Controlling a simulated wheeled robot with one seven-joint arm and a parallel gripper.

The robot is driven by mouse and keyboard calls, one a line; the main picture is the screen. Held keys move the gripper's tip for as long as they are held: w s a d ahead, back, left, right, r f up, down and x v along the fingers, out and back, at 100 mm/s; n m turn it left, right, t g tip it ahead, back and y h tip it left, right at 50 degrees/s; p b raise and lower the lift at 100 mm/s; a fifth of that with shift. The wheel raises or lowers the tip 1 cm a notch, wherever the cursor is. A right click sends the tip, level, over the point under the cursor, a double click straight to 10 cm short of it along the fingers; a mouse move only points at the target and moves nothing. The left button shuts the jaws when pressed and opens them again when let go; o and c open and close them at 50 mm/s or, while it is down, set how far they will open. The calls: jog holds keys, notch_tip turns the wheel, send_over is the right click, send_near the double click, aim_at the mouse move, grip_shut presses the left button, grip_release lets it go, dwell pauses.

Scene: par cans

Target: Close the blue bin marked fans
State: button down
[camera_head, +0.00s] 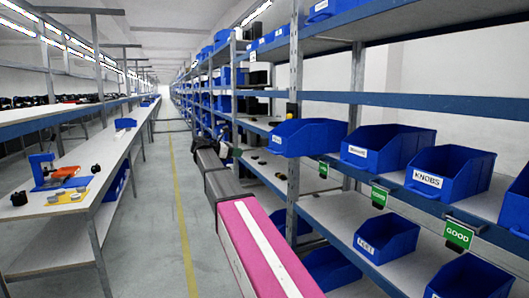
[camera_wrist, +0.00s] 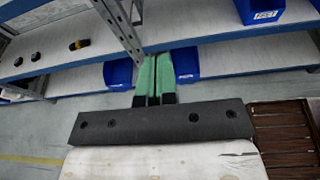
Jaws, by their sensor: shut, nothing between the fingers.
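My gripper (camera_wrist: 153,76) shows in the wrist view with its two green fingers together, shut and empty. It is in front of the shelving, beside a metal post. In the head view a blue bin (camera_head: 310,137) on the middle shelf juts out past the shelf edge, further than its neighbours. Its small white label faces left and is too small to read, so I cannot tell whether it says fans. My arm reaches forward to the left of this bin, and the fingers are hardly visible there.
A bin marked KNOBS (camera_head: 428,180) and another blue bin (camera_head: 382,152) stand to the right on that shelf. A labelled bin (camera_head: 387,240) is below. A metal post (camera_head: 294,100) stands by the jutting bin. A workbench (camera_head: 90,170) is left; the aisle floor (camera_head: 160,230) is clear.

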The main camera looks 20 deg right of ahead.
notch_tip(320, 180, up, 2)
send_near(269, 150)
jog(key=x, duration=0.7)
jog(key=shift+d+f, duration=0.2)
jog(key=shift+s+d, duration=0.1)
jog(key=r+x, duration=0.1)
jog(key=x, duration=0.5)
jog(key=r+x, duration=0.2)
jog(key=x, duration=0.5)
jog(key=d+r+x, duration=0.1)
jog(key=x, duration=0.6)
jog(key=shift+s+d+r, duration=0.15)
jog(key=shift+r, duration=0.3)
jog(key=shift+d, duration=0.1)
